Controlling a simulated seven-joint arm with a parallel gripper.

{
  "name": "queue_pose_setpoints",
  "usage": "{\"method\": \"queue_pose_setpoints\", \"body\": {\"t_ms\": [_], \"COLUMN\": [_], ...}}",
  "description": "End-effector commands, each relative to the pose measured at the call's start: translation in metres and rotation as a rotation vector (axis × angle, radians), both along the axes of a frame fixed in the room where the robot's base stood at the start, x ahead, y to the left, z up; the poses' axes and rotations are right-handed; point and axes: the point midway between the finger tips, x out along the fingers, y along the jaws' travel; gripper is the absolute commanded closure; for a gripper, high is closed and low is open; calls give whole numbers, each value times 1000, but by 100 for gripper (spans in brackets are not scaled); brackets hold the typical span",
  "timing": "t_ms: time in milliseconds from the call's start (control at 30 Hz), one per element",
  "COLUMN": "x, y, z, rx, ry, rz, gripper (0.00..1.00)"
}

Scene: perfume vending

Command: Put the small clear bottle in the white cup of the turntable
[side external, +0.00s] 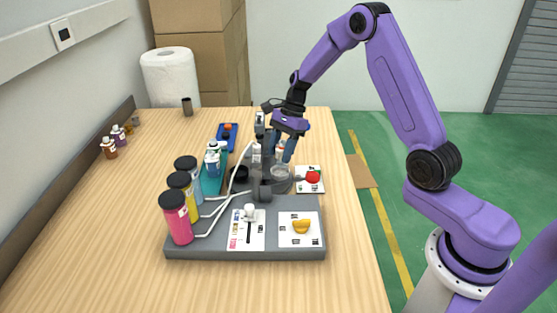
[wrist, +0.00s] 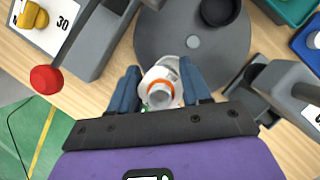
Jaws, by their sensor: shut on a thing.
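My gripper (side external: 279,152) points down over the grey turntable (side external: 254,187), its blue fingers shut on the small clear bottle. In the wrist view the bottle (wrist: 160,88) sits between the fingertips, with a pale top and an orange ring. A pale, whitish rim that looks like the white cup (side external: 280,171) shows on the turntable just below the fingers. The bottle is above or at this cup; I cannot tell whether its base is inside. A black cup (wrist: 219,10) stands elsewhere on the turntable (wrist: 190,58).
Pink (side external: 177,220), yellow and grey-blue bottles stand at the station's left, with tubes running right. A red button (side external: 313,178) and a yellow knob (side external: 301,227) sit to the right and front. A teal tray (side external: 211,183) with bottles lies left of the turntable.

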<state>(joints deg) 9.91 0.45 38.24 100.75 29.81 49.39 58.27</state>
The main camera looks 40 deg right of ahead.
Motion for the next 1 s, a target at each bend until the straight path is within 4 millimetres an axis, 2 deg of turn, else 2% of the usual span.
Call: {"method": "queue_pose_setpoints", "body": {"t_ms": [167, 433, 867, 900, 967, 1000], "x": [7, 10, 10, 10, 10, 10], "y": [-1, -1, -1, -1, -1, -1], "z": [-8, -39, -45, -46, -45, -45], "rx": [0, 1, -1, -1, -1, -1], "ry": [0, 2, 0, -1, -1, -1], "rz": [0, 0, 0, 0, 0, 0], "gripper": [82, 82, 82, 49, 30, 27]}}
